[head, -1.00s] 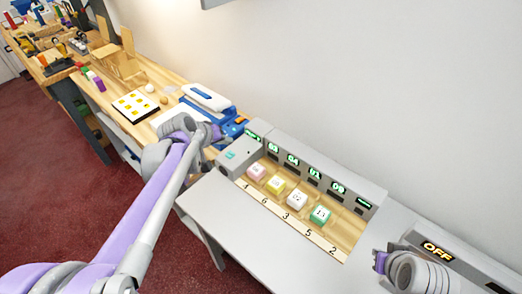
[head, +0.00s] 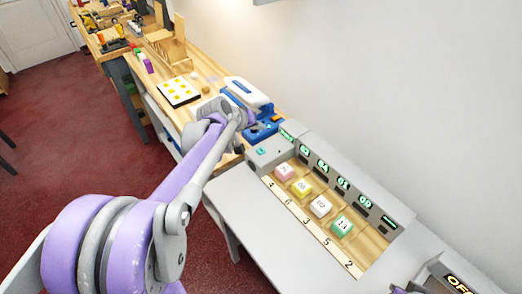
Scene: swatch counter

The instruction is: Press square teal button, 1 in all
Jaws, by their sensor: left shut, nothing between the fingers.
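The square teal button (head: 262,151) is small and sits on top of the grey block at the left end of the display console (head: 318,160). It is in clear view. My left gripper (head: 246,119) is shut and empty, above and to the left of the button in the picture, apart from it. Its fingertips are small and partly lost against the blue device behind. Only a small purple and grey bit of my right arm shows at the bottom edge, and its fingers cannot be made out.
Pink, yellow, white and green numbered cubes (head: 321,206) stand in the console's wooden bay behind a number strip. A blue and white device (head: 248,95) stands left of the console. The grey counter (head: 245,205) is clear in front. An OFF display (head: 462,285) is at lower right.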

